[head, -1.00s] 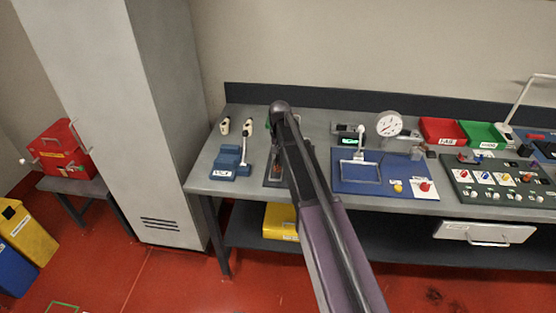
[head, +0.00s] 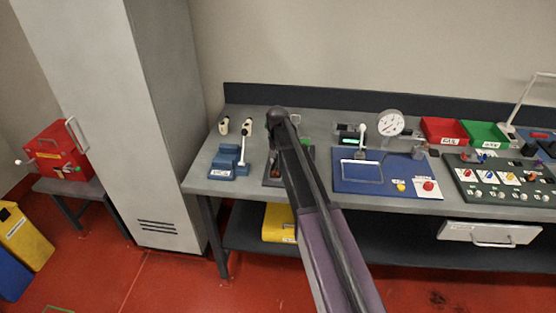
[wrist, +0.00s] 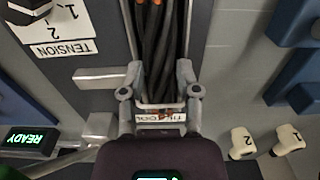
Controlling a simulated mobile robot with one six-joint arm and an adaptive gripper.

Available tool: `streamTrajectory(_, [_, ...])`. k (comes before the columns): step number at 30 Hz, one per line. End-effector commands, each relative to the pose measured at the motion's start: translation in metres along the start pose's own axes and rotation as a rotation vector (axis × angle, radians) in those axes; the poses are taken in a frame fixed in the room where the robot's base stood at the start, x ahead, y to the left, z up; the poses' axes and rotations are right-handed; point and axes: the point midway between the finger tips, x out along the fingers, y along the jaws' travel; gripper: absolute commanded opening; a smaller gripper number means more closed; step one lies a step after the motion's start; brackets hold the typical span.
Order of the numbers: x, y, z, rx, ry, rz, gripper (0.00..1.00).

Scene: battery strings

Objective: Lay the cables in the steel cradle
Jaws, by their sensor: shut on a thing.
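A bundle of dark cables (wrist: 165,45) with orange bits at its far end runs down the middle of the wrist view. My gripper (wrist: 160,72) has one finger on each side of the bundle and is shut on it. A small white label (wrist: 160,117) lies across the near end of the bundle, its text partly hidden. A pale metal bracket (wrist: 98,78) sits just left of the gripper; I cannot tell whether it is part of the steel cradle. In the head view my arm hides the gripper and the cables.
A TENSION panel (wrist: 62,47) and a READY display (wrist: 32,140) lie left in the wrist view. Two cream knobs (wrist: 242,142) stand at right. On the bench, a blue lever block (head: 230,162) is left of my arm and a blue board (head: 350,180) right.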

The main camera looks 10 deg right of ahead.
Motion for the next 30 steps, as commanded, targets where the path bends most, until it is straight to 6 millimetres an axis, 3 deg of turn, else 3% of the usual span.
streamTrajectory(6, [0.0041, -0.0002, 0.0001, 0.000, 0.000, 0.000, 0.00])
streamTrajectory(7, [0.0033, -0.0003, 0.0001, 0.000, 0.000, 0.000, 0.48])
streamTrajectory(10, [0.0028, -0.0003, 0.0001, 0.000, 0.000, 0.000, 0.77])
streamTrajectory(30, [-0.0053, -0.0005, 0.0002, -0.001, 0.000, 0.000, 0.77])
